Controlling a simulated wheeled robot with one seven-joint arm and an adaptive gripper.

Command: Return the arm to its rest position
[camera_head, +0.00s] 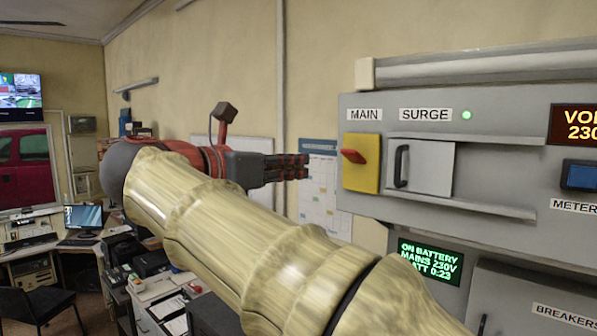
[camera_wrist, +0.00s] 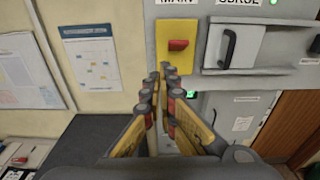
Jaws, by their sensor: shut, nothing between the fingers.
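My arm reaches across the head view from the lower right towards the upper left, then bends back to the right. My gripper (camera_head: 305,166) is shut and empty, in the air to the left of the grey console. In the wrist view my gripper (camera_wrist: 167,68) shows its fingertips together, just below the red switch handle on the yellow plate. I cannot tell whether the fingertips touch anything. The yellow MAIN switch plate (camera_head: 361,178) has a red handle (camera_head: 353,156), slightly tilted. The handle also shows in the wrist view (camera_wrist: 178,45), where it looks nearly horizontal.
A grey SURGE door (camera_head: 432,168) with a black handle is shut beside the switch. A green screen (camera_head: 430,261) reads ON BATTERY. The BREAKERS panel (camera_head: 530,285) is at lower right. Desks with computers (camera_head: 82,217) and a black chair (camera_head: 35,303) stand at left.

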